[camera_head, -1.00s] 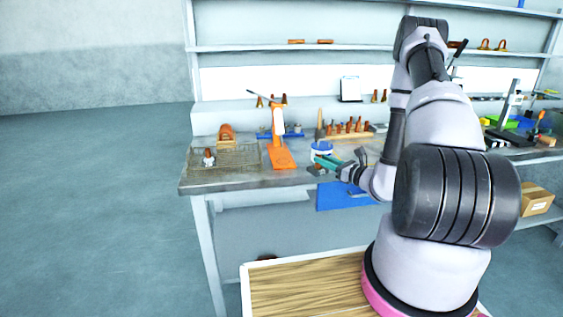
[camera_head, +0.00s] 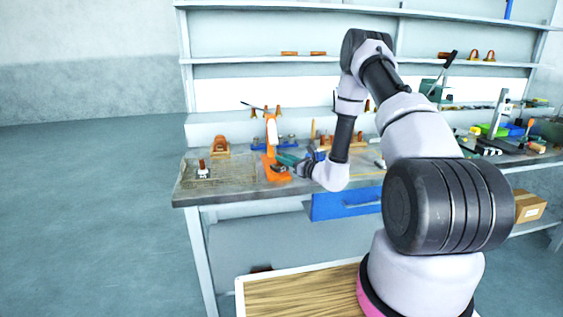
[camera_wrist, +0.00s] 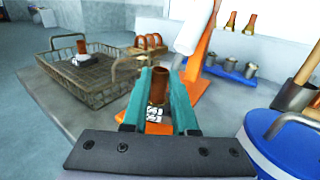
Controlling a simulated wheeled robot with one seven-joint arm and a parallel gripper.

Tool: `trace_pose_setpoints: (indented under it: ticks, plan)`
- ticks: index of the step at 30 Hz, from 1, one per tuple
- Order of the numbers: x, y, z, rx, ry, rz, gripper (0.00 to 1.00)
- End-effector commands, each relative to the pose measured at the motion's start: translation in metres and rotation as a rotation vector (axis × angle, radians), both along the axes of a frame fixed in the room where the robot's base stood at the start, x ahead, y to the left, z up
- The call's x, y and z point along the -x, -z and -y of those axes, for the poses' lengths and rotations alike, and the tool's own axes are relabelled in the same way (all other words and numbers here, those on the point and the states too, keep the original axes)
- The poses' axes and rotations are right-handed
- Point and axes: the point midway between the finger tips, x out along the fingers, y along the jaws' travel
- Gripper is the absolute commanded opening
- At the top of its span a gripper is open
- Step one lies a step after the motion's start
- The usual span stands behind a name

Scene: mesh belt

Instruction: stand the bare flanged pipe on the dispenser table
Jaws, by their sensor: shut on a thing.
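My gripper (camera_wrist: 160,92) is shut on a copper pipe (camera_wrist: 159,86), its teal fingers on either side of it. A white, dark-patterned piece (camera_wrist: 154,115) shows below the pipe between the fingers; I cannot tell whether it is the pipe's flange. The orange dispenser (camera_head: 271,149), with a white upright body, stands on the bench. Its orange foot (camera_wrist: 198,84) lies behind and beneath the pipe in the wrist view. In the head view, my gripper (camera_head: 284,160) is at the dispenser's right side. Whether the pipe touches the dispenser table is hidden.
A wire mesh basket (camera_wrist: 104,83) stands left, holding another copper-topped piece with a white flange (camera_wrist: 81,59). Copper arches (camera_wrist: 148,42) stand behind. A blue-and-white tub (camera_wrist: 277,150) is close on the right. Metal cups (camera_wrist: 230,64) stand behind the dispenser.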

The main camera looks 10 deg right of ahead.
Motion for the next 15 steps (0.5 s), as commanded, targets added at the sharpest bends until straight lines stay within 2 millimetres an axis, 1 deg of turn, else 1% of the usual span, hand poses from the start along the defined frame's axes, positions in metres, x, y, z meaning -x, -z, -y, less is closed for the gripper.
trace_pose_setpoints:
  ticks: [2, 3, 6, 15]
  plan:
    - [-0.012, -0.001, -0.009, -0.001, -0.001, 0.003, 0.00]
    - [-0.013, 0.004, -0.009, -0.002, 0.000, -0.001, 0.00]
    - [-0.012, 0.014, -0.008, -0.002, 0.002, -0.002, 0.00]
    - [-0.012, 0.015, -0.008, -0.002, 0.001, 0.001, 0.00]
